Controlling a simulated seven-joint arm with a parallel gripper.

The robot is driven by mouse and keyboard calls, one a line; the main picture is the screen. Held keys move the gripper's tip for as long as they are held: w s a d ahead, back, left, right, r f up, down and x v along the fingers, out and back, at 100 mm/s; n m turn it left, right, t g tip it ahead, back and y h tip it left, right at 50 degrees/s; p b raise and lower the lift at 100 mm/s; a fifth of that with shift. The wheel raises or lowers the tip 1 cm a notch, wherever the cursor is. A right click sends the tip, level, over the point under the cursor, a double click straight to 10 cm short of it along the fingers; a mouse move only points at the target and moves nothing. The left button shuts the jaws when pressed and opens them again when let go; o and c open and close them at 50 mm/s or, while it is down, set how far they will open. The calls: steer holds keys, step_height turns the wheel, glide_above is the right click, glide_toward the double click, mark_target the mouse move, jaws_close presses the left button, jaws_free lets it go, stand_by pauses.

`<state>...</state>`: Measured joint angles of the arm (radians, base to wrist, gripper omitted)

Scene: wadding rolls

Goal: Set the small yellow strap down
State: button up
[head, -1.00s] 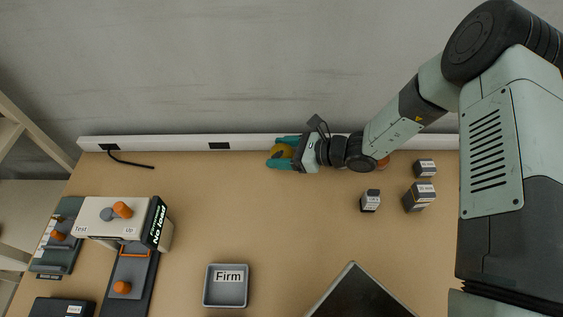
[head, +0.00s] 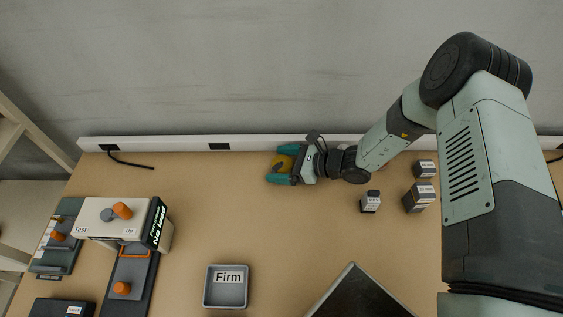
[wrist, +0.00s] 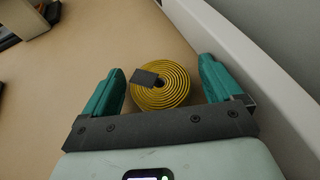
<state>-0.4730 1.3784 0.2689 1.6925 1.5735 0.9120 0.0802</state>
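The small yellow strap (head: 281,163) is a tight coil with a dark tab over its middle. In the head view it is near the back of the table, partly hidden by my gripper (head: 286,164). In the wrist view the coil (wrist: 161,95) shows its spiral face between the two teal fingers of my gripper (wrist: 160,88). A narrow gap shows on each side of the coil, so the fingers are open around it. It appears to lie flat on the brown table (head: 300,230).
A white rail (head: 270,142) runs along the back edge, close to one finger. A grey tray marked Firm (head: 226,305) stands in front. The middle is clear.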

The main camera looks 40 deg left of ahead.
steer(key=shift+r, duration=0.1)
steer(key=shift+w+d+r, duration=0.15)
steer(key=shift+d, duration=0.05)
steer(key=v, duration=1.1)
steer(key=shift+w+d, duration=0.1)
steer(key=shift+d, duration=0.1)
steer(key=shift+r, duration=0.15)
steer(key=w+d+r+n+t+h, duration=0.1)
steer(key=d+r+n+h, duration=0.15)
steer(key=d+r, duration=0.4)
steer(key=w+d+r+n+t+h, duration=0.1)
steer(key=d+r+n, duration=0.25)
steer(key=r, duration=0.65)
steer(key=d+r+n+t+h, duration=0.1)
steer(key=d+r+n+h, duration=0.15)
steer(key=d+r, duration=0.4)
steer(key=s+d+r+n+t+h, duration=0.2)
steer(key=s+d+r+t+h, duration=0.1)
steer(key=d+r, duration=0.5)
steer(key=s+d+r+n+t+h, duration=0.2)
steer(key=s+d+r+t, duration=0.3)
steer(key=s+d+r, duration=0.3)
steer(key=shift+s+d+r+t+h, duration=0.3)
steer(key=shift+d+h, duration=0.2)
steer(key=shift+d, duration=0.5)
